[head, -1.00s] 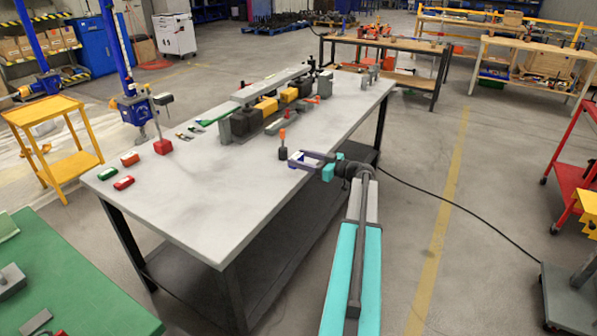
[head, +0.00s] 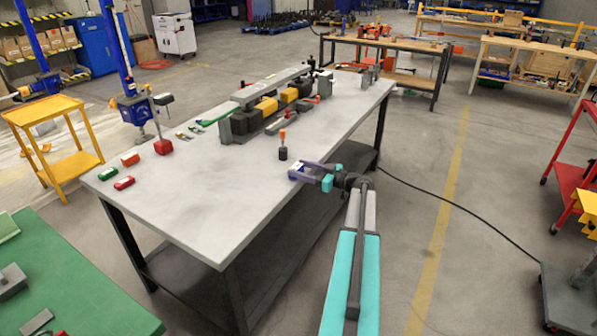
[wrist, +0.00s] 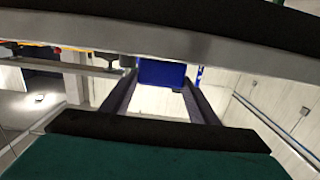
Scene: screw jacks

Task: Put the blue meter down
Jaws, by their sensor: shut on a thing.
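My gripper (head: 297,173) is at the near long edge of the grey-white workbench (head: 200,210) in the head view. It is shut on the blue meter (wrist: 162,73), which shows as a blue block between the two dark fingertips in the wrist view. In the head view the meter is small and partly hidden by the fingers. I cannot tell whether it touches the bench top or hangs just above it.
A dark post with an orange tip (head: 283,146) stands just beyond my gripper. A long grey assembly with yellow blocks (head: 267,106) fills the bench's far part. Red and green small items (head: 124,183) lie at the left end. The near-left bench top is clear.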

